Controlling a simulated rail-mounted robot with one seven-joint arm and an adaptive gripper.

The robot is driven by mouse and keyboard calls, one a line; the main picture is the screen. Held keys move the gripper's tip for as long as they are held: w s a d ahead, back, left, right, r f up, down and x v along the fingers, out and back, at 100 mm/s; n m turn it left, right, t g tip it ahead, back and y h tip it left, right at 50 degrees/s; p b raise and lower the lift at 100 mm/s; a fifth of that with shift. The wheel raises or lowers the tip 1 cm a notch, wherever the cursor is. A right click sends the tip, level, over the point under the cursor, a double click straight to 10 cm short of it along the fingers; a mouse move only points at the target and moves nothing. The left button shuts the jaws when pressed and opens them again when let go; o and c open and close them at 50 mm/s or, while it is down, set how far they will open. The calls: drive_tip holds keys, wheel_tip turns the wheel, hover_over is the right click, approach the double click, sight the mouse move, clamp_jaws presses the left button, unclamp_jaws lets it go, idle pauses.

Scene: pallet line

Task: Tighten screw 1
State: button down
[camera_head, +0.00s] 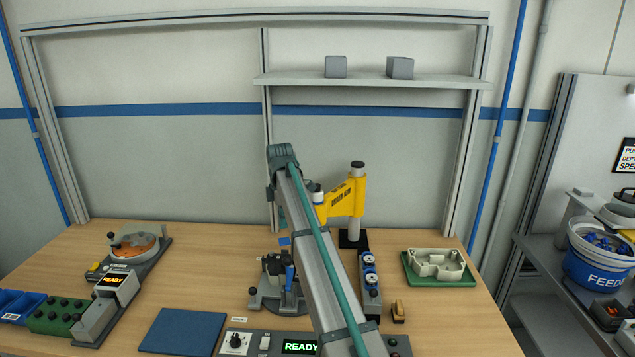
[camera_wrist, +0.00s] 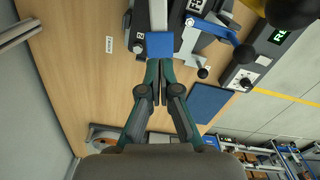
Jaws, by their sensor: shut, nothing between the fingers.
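The dark grey clamp fixture (camera_head: 262,299) with a blue handle (camera_head: 289,278) stands on the middle of the bench, partly hidden behind my arm. No screw can be made out in either view. A yellow tool arm (camera_head: 336,203) on a post stands behind it, partly covered by my arm. In the wrist view my gripper (camera_wrist: 158,64) is shut and empty, its fingertips just below a blue block (camera_wrist: 159,44) beside a plate marked 2 (camera_wrist: 138,48). Whether the tips touch the block, I cannot tell. My gripper is not seen in the head view.
A control panel reading READY (camera_head: 300,347) lies at the front. A blue mat (camera_head: 183,331) is left of it. A turntable station (camera_head: 134,246) stands at the left. A green tray with a pale casting (camera_head: 437,264) is at the right. Bare bench lies between station and fixture.

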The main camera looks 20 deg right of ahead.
drive_tip(key=shift+f, duration=0.15)
idle(0.5)
drive_tip(key=shift+f, duration=0.15)
drive_tip(key=shift+s+a+f+p, duration=0.1)
drive_tip(key=shift+f+p, duration=0.5)
drive_tip(key=shift+p, duration=0.45)
idle(1.8)
drive_tip(key=shift+r, duration=0.15)
idle(0.4)
wheel_tip(320, 180, up, 9)
drive_tip(key=p, duration=0.5)
idle(0.7)
